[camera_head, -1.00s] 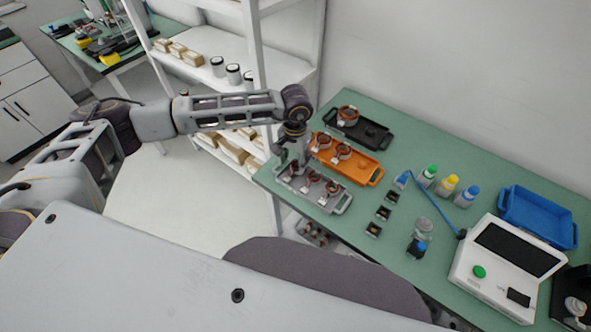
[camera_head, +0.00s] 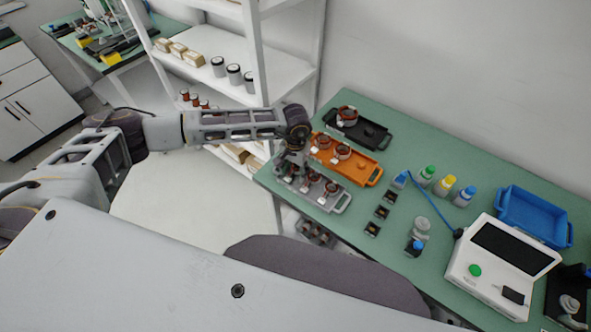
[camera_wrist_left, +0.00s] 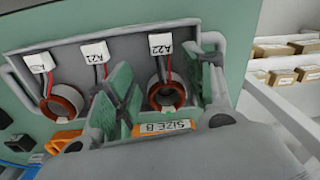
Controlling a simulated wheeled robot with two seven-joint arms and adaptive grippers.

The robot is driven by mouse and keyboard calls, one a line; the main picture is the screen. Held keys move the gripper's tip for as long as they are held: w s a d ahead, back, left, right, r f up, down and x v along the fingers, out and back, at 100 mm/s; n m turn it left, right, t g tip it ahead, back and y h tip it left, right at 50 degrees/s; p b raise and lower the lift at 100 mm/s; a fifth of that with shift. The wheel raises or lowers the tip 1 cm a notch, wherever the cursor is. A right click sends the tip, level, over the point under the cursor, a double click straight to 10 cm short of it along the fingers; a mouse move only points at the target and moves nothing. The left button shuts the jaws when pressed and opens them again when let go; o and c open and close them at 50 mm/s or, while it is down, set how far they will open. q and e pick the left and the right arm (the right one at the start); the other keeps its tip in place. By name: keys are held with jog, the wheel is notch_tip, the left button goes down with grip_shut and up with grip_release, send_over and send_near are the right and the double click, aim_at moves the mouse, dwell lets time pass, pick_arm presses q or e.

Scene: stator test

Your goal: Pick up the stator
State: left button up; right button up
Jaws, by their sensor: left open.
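A grey tray (camera_head: 338,206) holds three copper-coloured stators with white tags. In the left wrist view, one stator (camera_wrist_left: 166,96) tagged A22 lies between the two green-padded fingers of my left gripper (camera_wrist_left: 165,88), which is open. A second stator (camera_wrist_left: 60,103) lies farther left in the tray. The middle stator is mostly hidden behind the left finger, but its tag (camera_wrist_left: 95,52) shows. In the head view, my left gripper (camera_head: 289,164) is low over the tray's left end and hides the stator there. Two other stators show beside it, including the rightmost one (camera_head: 331,188).
An orange tray (camera_head: 362,172) with two stators and a black tray (camera_head: 371,136) with one stand behind the grey one. Several bottles, a blue tray (camera_head: 538,219) and a white device (camera_head: 497,262) are to the right. A shelf rack (camera_head: 262,50) stands left of the bench.

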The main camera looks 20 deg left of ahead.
aim_at(294, 171)
pick_arm(q)
jog(key=shift+c, duration=0.2)
jog(key=c, duration=0.8)
notch_tip(294, 171, up, 9)
jog(key=shift+f+b, duration=0.2)
jog(key=shift+b, duration=0.65)
jog(key=shift+r, duration=0.7)
jog(key=shift+a, duration=0.1)
